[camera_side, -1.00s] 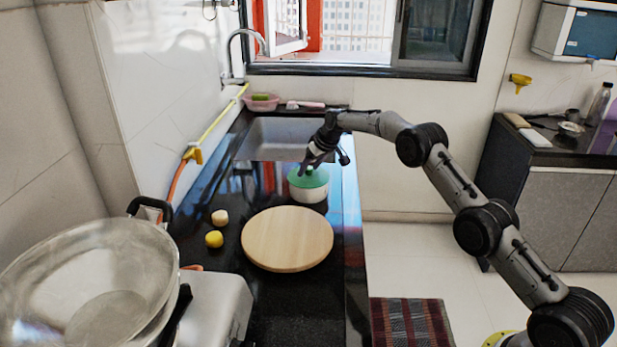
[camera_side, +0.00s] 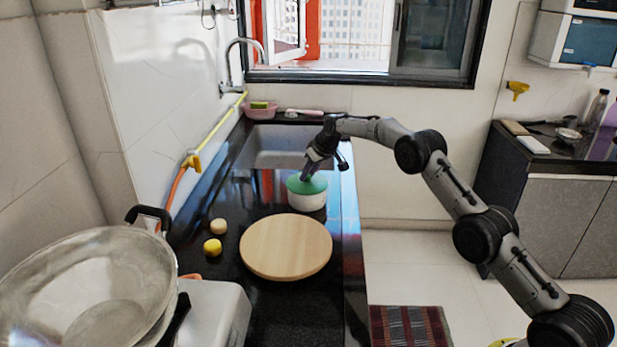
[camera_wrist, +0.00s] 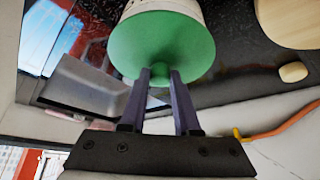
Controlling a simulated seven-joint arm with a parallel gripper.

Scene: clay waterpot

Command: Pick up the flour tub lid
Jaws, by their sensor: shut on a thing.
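The flour tub lid (camera_side: 307,184) is a green disc with a small knob. It sits on the white flour tub (camera_side: 308,200) on the black counter, behind the round wooden board. My gripper (camera_side: 308,174) comes down from above and is shut on the lid's knob. In the wrist view, the two fingers of my gripper (camera_wrist: 160,78) are on either side of the knob of the green lid (camera_wrist: 165,40). The lid looks level in the side view, and I see no clear gap between it and the tub.
A round wooden board (camera_side: 286,247) lies in front of the tub. A yellow ball (camera_side: 212,249) and a beige piece (camera_side: 218,226) lie left of it. The sink (camera_side: 270,150) is behind. A large steel pan (camera_side: 90,290) stands at the front left.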

